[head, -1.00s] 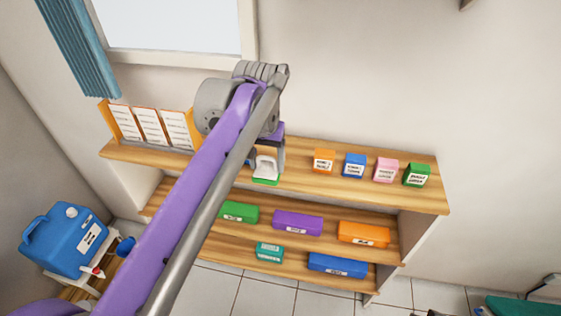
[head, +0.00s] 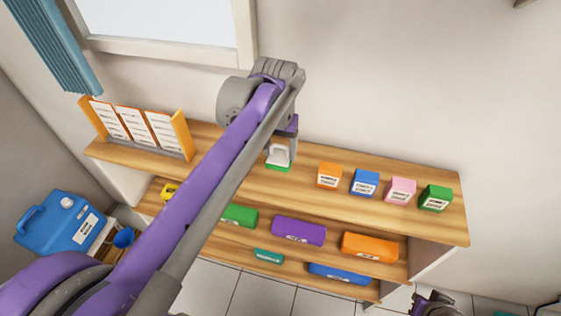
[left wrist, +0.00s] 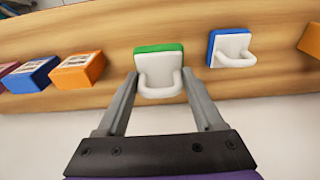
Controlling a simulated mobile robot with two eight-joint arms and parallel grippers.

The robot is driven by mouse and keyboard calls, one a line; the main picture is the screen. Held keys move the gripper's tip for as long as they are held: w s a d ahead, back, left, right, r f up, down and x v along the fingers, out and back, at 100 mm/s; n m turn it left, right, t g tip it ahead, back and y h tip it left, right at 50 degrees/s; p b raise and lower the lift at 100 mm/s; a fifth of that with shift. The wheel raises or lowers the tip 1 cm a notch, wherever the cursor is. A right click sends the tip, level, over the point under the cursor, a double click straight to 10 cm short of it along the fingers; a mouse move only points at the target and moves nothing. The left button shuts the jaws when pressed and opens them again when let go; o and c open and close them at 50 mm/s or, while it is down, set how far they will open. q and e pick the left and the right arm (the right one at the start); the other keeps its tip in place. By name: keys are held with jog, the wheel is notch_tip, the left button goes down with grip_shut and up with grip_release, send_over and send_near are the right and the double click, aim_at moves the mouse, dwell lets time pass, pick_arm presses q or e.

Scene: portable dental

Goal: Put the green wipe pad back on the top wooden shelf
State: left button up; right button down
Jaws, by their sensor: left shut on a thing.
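The green wipe pad (head: 278,167) has a green base and a white handle. It is at the top wooden shelf (head: 300,200), left of the orange box. My left gripper (head: 284,141) is shut on it. In the left wrist view the pad (left wrist: 158,70) lies between the two fingertips (left wrist: 160,78), against the shelf wood. I cannot tell whether its base touches the shelf. A dark grey part of mine (head: 436,304), probably my right gripper, shows at the bottom right edge; its fingers are unclear.
A blue pad with a white handle (left wrist: 232,48) is beside the green one. Orange (head: 330,175), blue (head: 365,182), pink (head: 400,190) and green (head: 435,198) boxes stand to the right. An orange card holder (head: 180,135) is at the left end. Lower shelves hold coloured boxes.

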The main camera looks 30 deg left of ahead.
aim_at(280, 155)
pick_arm(q)
jog(key=shift+w+f, duration=0.2)
jog(key=shift+f, duration=2.3)
jog(key=shift+f, duration=0.15)
jog(key=o, duration=1.3)
jog(key=r, duration=0.4)
jog(key=s+r, duration=0.1)
jog(key=r, duration=0.6)
jog(key=shift+s+d+r+p, duration=0.2)
jog(key=shift+r+p, duration=0.1)
jog(key=shift+r, duration=0.1)
jog(key=s+d+f+m+t, duration=0.1)
jog(key=s+d+f+t, duration=0.1)
jog(key=s+f, duration=0.4)
jog(key=s+d+f+m+t, duration=0.1)
jog(key=s+d+f, duration=0.3)
jog(key=f, duration=0.7)
jog(key=shift+s+d+f+m+t, duration=0.2)
jog(key=shift+s+m+t, duration=0.2)
jog(key=shift+s+t, duration=0.5)
jog(key=shift+s, duration=0.15)
